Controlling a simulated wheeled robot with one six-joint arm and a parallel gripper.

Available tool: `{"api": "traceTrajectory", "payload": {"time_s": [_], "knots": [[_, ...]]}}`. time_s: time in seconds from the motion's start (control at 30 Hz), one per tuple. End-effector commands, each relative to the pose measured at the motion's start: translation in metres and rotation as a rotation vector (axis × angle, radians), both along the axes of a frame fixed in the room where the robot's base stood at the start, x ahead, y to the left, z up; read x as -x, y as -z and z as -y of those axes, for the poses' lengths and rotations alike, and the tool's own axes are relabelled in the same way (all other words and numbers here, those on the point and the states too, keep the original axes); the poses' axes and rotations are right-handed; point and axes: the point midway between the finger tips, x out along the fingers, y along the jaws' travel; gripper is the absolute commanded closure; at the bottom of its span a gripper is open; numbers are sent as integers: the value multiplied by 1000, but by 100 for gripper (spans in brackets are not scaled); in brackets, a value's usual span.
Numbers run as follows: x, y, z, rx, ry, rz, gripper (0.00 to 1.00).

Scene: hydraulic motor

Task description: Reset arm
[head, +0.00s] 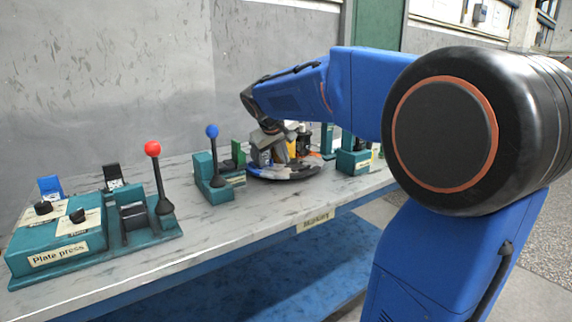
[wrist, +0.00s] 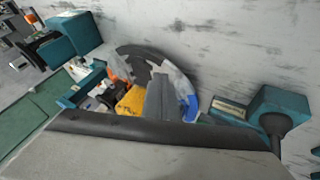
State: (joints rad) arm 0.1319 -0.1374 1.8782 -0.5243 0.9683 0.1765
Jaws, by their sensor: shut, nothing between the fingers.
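My blue arm reaches from the right over the bench in the head view, and its wrist is bent down. My gripper (head: 264,152) is low over a round dark disc (head: 284,176) on the bench and hides part of it. In the wrist view my gripper's grey fingers (wrist: 158,98) are together with nothing between them. The disc (wrist: 178,55) lies behind them there, with a yellow part (wrist: 131,101) beside the fingers. I cannot tell whether the fingers touch anything.
The bench (head: 235,232) stands along a grey wall. A plate press (head: 58,246) with a red-knobbed lever (head: 157,175) is at left. A blue-knobbed lever unit (head: 213,172) stands close to the disc. A green unit (head: 353,162) is right of the disc. The front bench edge is clear.

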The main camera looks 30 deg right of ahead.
Motion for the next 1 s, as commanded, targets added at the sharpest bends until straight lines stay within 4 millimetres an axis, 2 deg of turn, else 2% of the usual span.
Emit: {"api": "traceTrajectory", "payload": {"time_s": [0.2,0.57,0.67,0.77,1.0], "knots": [[9,-20,-11,0,0,1,100],[18,-22,-16,-6,-3,0,100],[35,-16,-26,-29,-13,-1,100],[64,-4,-43,-66,-33,-5,100],[145,37,-87,-177,-84,-12,100]]}}
